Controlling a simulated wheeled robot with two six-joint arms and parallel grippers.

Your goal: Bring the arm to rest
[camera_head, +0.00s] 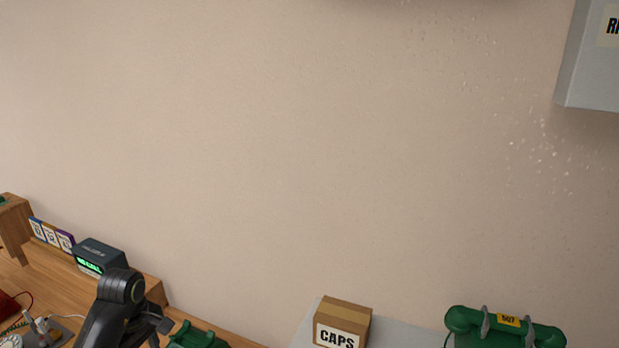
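My dark arm (120,300) comes up from the bottom edge at the left, bent at a round joint. I take it for my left arm; its fingers do not show. My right arm and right gripper are outside the picture. A green dial phone (500,328) with a yellow 507 label stands at the bottom right, its handset lying across the cradle. Part of another green object (197,337) shows just right of my arm, cut off by the bottom edge.
A cardboard box marked CAPS (343,324) stands left of the phone. A dark device with a green display (99,257) and several cards (52,235) are behind my arm on the wooden desk (50,275). A grey box (590,70) hangs upper right. The wall is bare.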

